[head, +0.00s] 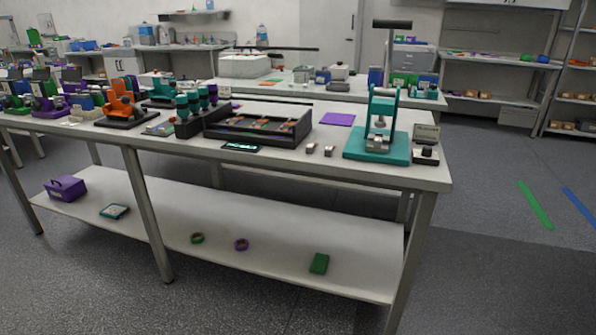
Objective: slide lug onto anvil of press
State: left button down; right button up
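The press (384,105) stands near the right end of the long workbench. It has a teal base plate, a teal upright frame and a dark T-shaped handle on top. A silvery block, which looks like the anvil (377,143), sits low on the press. Two small metallic pieces with brownish parts lie on the bench left of the press, a left piece (311,148) and a right piece (329,150). They may be lugs, but they are too small to tell. Neither of my grippers shows in the head view.
A black tray (222,131) with orange-brown items lies left of the small pieces. A dark device (425,152) stands right of the press, close to the bench's right end. A purple mat (338,119) lies behind. The floor in front of the bench is clear.

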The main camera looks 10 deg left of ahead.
aim_at(377, 140)
jog(key=z, duration=1.05)
jog(key=i, duration=1)
jog(key=u, duration=0.25)
